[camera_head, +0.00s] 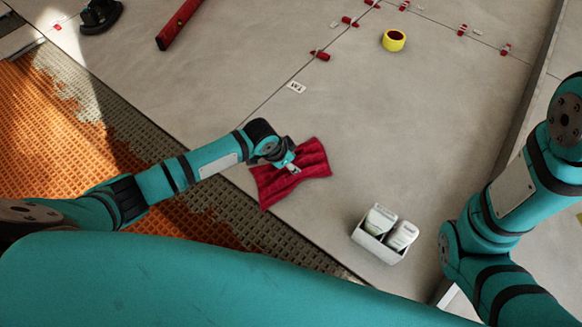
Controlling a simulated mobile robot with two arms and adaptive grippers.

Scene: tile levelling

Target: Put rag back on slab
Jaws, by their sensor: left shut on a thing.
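The red rag (311,160) is spread out, creased and roughly rectangular, over the grey tile slab (365,130) near its front edge. My left gripper (292,170) is over the middle of the rag and is shut on it. From this angle I cannot tell whether the rag lies flat on the slab or hangs slightly above it. The left wrist hides part of the rag's upper left side. My right arm is at the right edge, and its gripper is out of view.
A light caddy with two white bottles (380,220) stands right of the rag. Yellow tape (394,40), red levelling clips (320,55), a red bar (178,25) and a black suction tool (100,15) lie further back. Orange matting (60,130) and ridged mortar (150,140) lie left.

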